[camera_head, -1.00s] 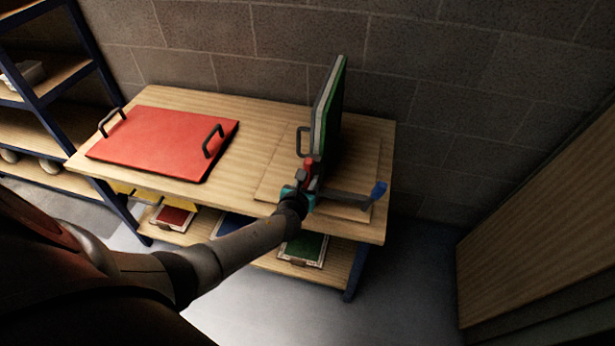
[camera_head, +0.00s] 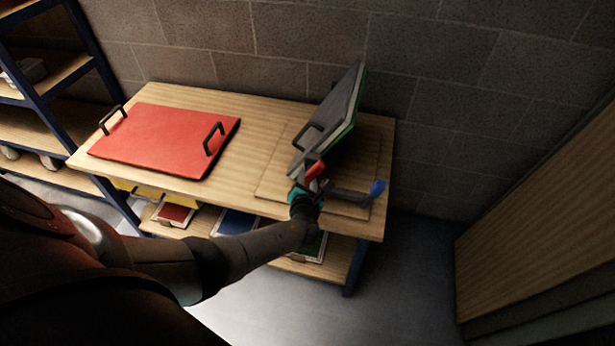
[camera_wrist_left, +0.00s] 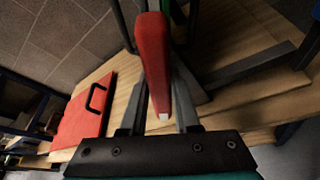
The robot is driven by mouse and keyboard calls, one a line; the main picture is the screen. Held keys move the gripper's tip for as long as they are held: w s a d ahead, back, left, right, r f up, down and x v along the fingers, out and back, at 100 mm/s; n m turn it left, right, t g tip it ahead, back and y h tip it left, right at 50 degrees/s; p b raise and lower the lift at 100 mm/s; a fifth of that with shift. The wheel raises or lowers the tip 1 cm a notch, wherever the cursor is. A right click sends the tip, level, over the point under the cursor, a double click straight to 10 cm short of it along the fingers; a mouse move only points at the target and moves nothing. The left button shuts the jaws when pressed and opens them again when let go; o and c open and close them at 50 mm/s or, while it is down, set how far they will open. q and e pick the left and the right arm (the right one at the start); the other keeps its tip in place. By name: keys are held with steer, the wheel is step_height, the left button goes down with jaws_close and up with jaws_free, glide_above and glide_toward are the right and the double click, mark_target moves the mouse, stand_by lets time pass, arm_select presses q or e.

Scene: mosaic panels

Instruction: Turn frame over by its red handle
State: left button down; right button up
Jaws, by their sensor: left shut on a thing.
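The frame (camera_head: 335,118) is a thin panel with a dark grey back and a green face, standing tilted on its edge over a wooden board on the workbench. Its grey back faces up and left; the green side shows only as a strip along the right edge. The red handle (camera_head: 314,170) is at its near lower end. My left gripper (camera_head: 311,181) is shut on the red handle, which also shows between the fingers in the left wrist view (camera_wrist_left: 152,60). My right gripper is not in view.
A red panel (camera_head: 160,140) with two dark handles lies flat on the bench's left. A grey bar with a blue end (camera_head: 377,188) lies right of my gripper. Framed panels fill the lower shelf. A block wall stands behind; a shelf rack (camera_head: 80,60) is at left.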

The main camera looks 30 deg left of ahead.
arm_select(q)
steer(key=shift+m+y, duration=0.6)
steer(key=shift+m, duration=0.2)
steer(key=shift+m+y+b, duration=0.6)
steer(key=shift+m, duration=0.5)
steer(key=shift+m+y+b, duration=0.6)
steer(key=shift+m+b, duration=0.05)
steer(key=shift+m, duration=0.45)
steer(key=shift+m+t+y+b, duration=0.45)
steer(key=shift+m+b, duration=0.25)
steer(key=shift+m, duration=0.5)
steer(key=shift+m+t+b, duration=0.25)
steer(key=shift+m+b, duration=0.05)
steer(key=shift+m, duration=0.3)
steer(key=c, duration=0.6)
jaws_free()
steer(key=shift+c, duration=0.2)
